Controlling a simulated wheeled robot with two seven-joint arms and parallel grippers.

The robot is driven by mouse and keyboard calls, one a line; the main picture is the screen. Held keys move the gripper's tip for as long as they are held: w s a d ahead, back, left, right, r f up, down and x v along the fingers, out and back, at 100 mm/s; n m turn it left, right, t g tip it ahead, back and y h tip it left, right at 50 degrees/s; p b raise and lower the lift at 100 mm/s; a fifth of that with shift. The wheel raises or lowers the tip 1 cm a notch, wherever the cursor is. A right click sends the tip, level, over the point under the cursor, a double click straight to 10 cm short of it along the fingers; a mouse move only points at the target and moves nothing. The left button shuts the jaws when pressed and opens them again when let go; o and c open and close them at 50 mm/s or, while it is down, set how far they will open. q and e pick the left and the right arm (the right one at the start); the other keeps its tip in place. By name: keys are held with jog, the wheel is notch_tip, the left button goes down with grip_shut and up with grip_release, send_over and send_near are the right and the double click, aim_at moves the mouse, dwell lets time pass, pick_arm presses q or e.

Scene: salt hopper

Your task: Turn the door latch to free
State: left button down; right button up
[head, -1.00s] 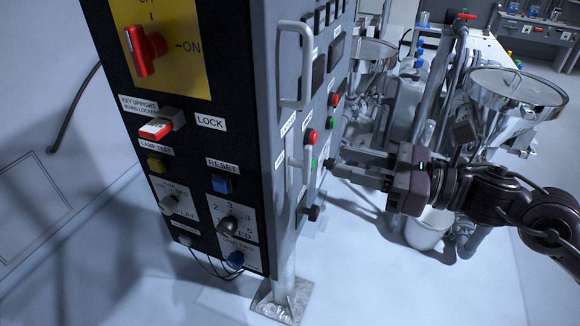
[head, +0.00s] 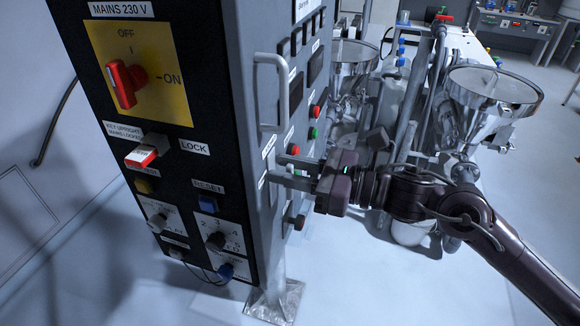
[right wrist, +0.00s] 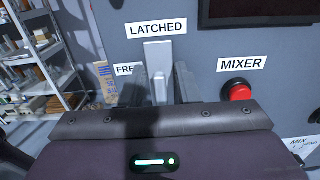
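The door latch (right wrist: 158,62) is a light grey lever on the cabinet's grey door. In the right wrist view it stands upright under the LATCHED label (right wrist: 156,29). The FREE label (right wrist: 124,69) is to its left, partly hidden by a finger. My right gripper (right wrist: 159,90) is open, with one finger on each side of the lever's lower part. I cannot tell whether either finger touches it. In the head view my right gripper (head: 280,175) is at the door face, and the latch is hard to make out there. My left gripper is not in view.
A vertical grey door handle (head: 256,90) stands out above the gripper. A red MIXER button (right wrist: 237,91) is right of the latch. The cabinet's black front carries a red mains switch (head: 124,84) and several knobs. A steel hopper (head: 492,92) stands behind my right arm.

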aim_at(277, 168)
grip_shut()
jog(key=shift+w+f+m+b, duration=0.2)
jog(key=shift+m+b, duration=0.7)
jog(key=shift+b, duration=0.2)
jog(key=shift+w+d+f+m+b, duration=0.15)
jog(key=shift+w+m+b, duration=0.1)
jog(key=shift+m+b, duration=0.55)
jog(key=m+b, duration=0.1)
jog(key=m, duration=0.1)
jog(key=w+m+b, duration=0.1)
jog(key=m, duration=0.1)
jog(key=shift+d+f+m, duration=0.1)
jog(key=shift+d+m, duration=0.05)
jog(key=shift+m, duration=0.25)
jog(key=m, duration=0.3)
jog(key=f+m, duration=0.1)
jog(key=m, duration=0.2)
jog(key=f+m, duration=0.1)
jog(key=m, duration=0.2)
jog(key=shift+w+d+m+b, duration=0.15)
jog(key=shift+w+m+b, duration=0.2)
jog(key=shift+w+m, duration=0.05)
